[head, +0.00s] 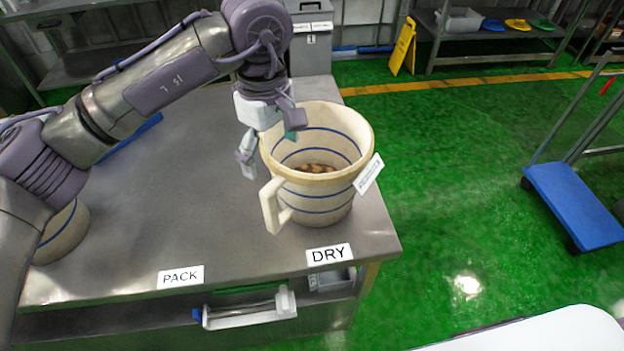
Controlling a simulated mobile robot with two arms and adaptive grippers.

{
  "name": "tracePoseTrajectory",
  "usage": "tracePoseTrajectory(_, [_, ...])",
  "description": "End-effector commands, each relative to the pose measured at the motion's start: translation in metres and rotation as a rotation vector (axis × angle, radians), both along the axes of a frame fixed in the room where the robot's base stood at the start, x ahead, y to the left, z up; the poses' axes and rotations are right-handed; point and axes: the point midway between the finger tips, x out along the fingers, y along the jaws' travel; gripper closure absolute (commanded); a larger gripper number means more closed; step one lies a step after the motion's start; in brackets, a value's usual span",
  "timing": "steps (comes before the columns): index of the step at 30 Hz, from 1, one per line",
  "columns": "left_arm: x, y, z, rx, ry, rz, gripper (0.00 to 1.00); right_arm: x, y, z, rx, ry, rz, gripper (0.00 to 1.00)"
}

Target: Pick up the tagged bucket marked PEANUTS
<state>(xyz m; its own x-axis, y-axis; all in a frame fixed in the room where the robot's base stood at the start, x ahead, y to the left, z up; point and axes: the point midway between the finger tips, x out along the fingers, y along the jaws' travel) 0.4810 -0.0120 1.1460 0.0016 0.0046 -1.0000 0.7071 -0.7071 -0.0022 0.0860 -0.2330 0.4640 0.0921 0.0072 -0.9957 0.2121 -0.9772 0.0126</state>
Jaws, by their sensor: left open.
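A cream bucket (318,200) with blue stripes stands upright on the steel table at its right end, behind the DRY label. It holds brown pieces that look like nuts. A white tag (368,174) hangs at its right rim; its writing is too small to read. A cream handle (271,206) sticks out at its front left. My left gripper (270,148) is open at the bucket's left rim, one finger outside the wall and the other over the opening. I cannot tell whether it touches the rim. My right gripper is not in view.
A second cream, blue-striped bucket (65,232) stands at the left, partly hidden by my left arm. The steel table (180,225) is mostly clear between the buckets. PACK (180,277) and DRY (329,255) labels mark its front edge. A blue cart (573,205) stands right on open green floor.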

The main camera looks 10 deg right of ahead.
Motion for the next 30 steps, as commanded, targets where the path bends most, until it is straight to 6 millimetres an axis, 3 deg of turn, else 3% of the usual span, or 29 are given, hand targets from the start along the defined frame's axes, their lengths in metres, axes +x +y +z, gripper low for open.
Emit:
tracePoseTrajectory(6, [-0.001, 0.0, -0.039, -0.002, 0.005, 0.001, 0.05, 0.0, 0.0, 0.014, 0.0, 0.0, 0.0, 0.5])
tracePoseTrajectory(14, [0.001, 0.001, -0.057, -0.003, 0.004, 0.001, 0.05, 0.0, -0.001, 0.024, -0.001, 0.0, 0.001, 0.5])
tracePoseTrajectory(21, [0.006, 0.005, -0.092, -0.003, 0.006, 0.001, 0.05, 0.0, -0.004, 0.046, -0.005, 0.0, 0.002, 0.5])
tracePoseTrajectory(30, [0.006, 0.005, -0.105, -0.004, 0.002, 0.0, 0.05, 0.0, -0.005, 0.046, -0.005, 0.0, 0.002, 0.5])
